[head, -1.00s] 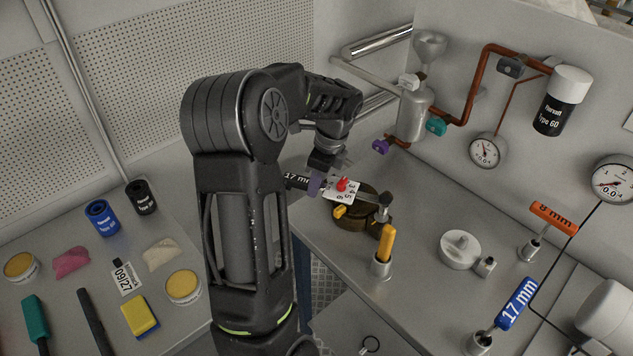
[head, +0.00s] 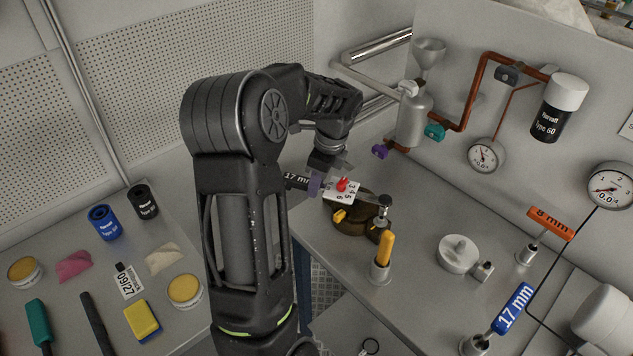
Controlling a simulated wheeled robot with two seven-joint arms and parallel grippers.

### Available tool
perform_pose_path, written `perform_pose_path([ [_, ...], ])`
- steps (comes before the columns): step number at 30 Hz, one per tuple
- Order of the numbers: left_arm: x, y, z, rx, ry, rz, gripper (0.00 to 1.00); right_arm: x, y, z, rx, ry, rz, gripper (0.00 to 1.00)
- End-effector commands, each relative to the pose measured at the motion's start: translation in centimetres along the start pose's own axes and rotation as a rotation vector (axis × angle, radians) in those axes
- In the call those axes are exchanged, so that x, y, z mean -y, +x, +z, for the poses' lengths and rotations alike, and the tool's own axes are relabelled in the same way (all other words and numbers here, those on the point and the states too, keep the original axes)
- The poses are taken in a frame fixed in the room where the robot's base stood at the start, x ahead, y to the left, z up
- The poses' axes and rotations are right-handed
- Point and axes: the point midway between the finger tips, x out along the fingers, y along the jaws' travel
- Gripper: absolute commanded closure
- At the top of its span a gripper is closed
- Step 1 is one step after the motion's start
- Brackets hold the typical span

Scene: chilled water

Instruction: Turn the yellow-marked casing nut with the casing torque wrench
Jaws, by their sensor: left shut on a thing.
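The torque wrench (head: 298,182) has a dark handle marked "17 mm" and a white scale plate (head: 338,192) with a red pointer. My left gripper (head: 324,177) is shut on it, and its jaws partly hide it. The wrench lies across above the round brass-dark casing (head: 350,226). Its head (head: 385,203) is over the casing's right side, at a lug; I cannot tell whether it is seated on a nut. A yellow mark (head: 340,215) shows on the casing's front left; the nut itself is hard to make out. My right gripper is not in view.
A yellow-handled tool (head: 384,250) stands in a holder close in front of the casing. Copper pipes and gauges line the back wall.

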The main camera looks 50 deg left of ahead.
Motion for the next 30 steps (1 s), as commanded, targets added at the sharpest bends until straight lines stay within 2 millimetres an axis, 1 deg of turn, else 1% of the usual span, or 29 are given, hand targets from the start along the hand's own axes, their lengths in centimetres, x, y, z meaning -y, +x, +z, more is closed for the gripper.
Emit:
perform_pose_path([
  [1, 0.1, -0.6, 0.1, 0.000, 0.000, -0.002, 1.00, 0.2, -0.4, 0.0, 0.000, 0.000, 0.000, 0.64],
  [3, 0.1, -1.1, 0.2, 0.000, 0.000, -0.003, 1.00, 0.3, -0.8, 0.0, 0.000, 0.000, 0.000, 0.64],
  [12, 0.1, -2.7, 0.6, 0.000, 0.000, -0.002, 1.00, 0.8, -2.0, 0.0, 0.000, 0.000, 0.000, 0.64],
  [25, 0.1, -2.7, 0.6, 0.000, 0.001, -0.002, 1.00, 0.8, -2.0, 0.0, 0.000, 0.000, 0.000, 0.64],
  [28, 0.8, -2.7, 0.6, 0.001, 0.010, -0.005, 1.00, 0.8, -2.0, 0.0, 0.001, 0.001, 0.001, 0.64],
  [30, 1.6, -2.6, 0.7, 0.002, 0.028, -0.007, 1.00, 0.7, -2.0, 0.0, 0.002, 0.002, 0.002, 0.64],
])
